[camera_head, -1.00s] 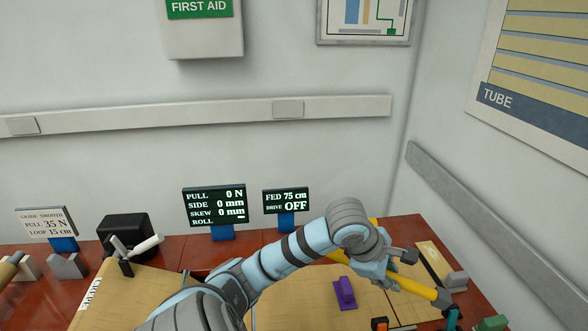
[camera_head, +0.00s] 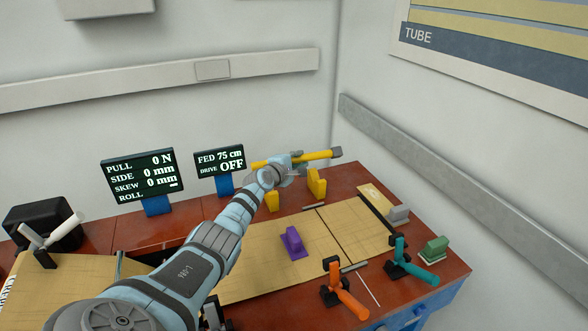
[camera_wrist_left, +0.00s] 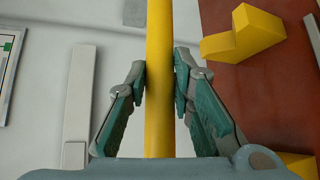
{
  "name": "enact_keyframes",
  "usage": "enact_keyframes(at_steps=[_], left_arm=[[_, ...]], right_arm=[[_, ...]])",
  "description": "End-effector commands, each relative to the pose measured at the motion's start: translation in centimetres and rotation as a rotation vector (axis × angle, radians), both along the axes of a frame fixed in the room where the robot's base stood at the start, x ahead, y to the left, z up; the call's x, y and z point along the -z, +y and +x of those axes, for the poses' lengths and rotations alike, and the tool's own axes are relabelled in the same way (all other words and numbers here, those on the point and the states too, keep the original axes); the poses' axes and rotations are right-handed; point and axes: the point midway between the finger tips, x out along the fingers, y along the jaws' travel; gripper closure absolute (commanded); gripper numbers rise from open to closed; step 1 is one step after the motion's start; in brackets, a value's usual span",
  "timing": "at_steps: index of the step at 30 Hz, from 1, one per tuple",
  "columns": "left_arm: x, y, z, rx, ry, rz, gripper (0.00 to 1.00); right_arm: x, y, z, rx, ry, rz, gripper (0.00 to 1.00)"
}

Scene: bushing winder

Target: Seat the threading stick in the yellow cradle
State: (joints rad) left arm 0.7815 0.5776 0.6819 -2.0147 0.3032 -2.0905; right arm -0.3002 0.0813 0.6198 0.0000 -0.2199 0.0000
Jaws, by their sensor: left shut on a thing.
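The threading stick (camera_head: 318,156) is a yellow rod with a dark grey end. My left gripper (camera_head: 288,165) is shut on it and holds it roughly level. The left wrist view shows the yellow rod (camera_wrist_left: 160,60) running upright between the gripper's two fingers (camera_wrist_left: 160,88). The yellow cradle shows as two separate yellow blocks, a left one (camera_head: 272,202) and a right one (camera_head: 317,184), at the back of the table. The stick is above and apart from both blocks. Parts of the blocks (camera_wrist_left: 245,35) also show in the wrist view. My right gripper is not in view.
A purple block (camera_head: 293,243) stands on the tan board (camera_head: 250,262). An orange clamp (camera_head: 335,285) and a teal clamp (camera_head: 402,258) stand at the front right, beside a green block (camera_head: 434,250). Display screens (camera_head: 140,175) stand at the back left near the wall.

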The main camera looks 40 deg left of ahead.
Motion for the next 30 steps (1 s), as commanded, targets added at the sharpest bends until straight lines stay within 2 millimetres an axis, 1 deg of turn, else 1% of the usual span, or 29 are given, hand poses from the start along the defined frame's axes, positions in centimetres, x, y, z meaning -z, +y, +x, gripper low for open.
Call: enact_keyframes(at_steps=[1,6,14,19,30], left_arm=[[0.5,0.6,-0.1,-0.023,-0.012,0.005,1.0],[0.8,1.3,-0.2,-0.051,-0.027,0.018,1.0],[0.8,1.3,-0.3,-0.051,-0.027,0.019,1.0],[0.7,1.4,-0.4,-0.059,-0.023,0.019,1.0],[5.1,1.4,-0.4,-0.059,-0.022,0.02,1.0]], right_arm=[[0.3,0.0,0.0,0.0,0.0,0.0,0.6],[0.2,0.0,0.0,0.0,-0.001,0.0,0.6],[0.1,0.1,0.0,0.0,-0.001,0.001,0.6],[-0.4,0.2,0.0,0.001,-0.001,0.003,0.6],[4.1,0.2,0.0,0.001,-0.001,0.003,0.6]])
